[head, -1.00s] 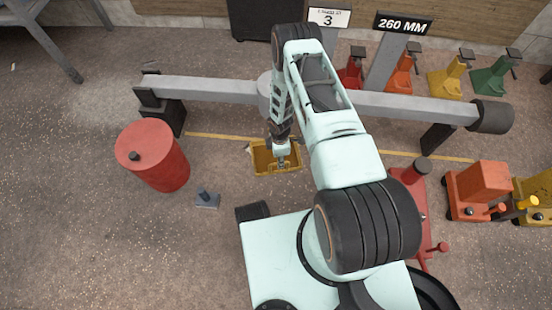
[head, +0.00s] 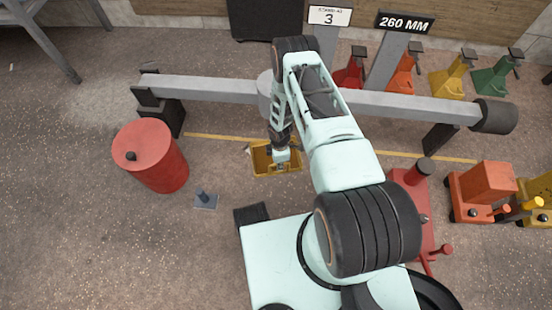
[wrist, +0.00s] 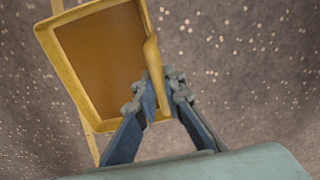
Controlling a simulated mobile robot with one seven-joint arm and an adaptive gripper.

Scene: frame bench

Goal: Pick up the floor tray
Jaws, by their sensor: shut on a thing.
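The floor tray (head: 262,160) is a shallow yellow tray with raised rims, below the long grey beam in the head view. In the wrist view the tray (wrist: 70,75) fills the upper left, its brown-orange inside empty where it shows. My gripper (wrist: 163,88) is shut on the tray's right rim (wrist: 152,58), with one finger inside and one outside. In the head view my gripper (head: 281,162) covers part of the tray. I cannot tell from these views whether the tray is clear of the floor.
The grey beam (head: 205,88) on black stands runs behind the tray. A red drum (head: 155,158) and a small grey block (head: 205,201) stand to the left. A red jack (head: 420,190) and an orange unit (head: 482,188) are at right. A yellow line (head: 215,137) crosses the floor.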

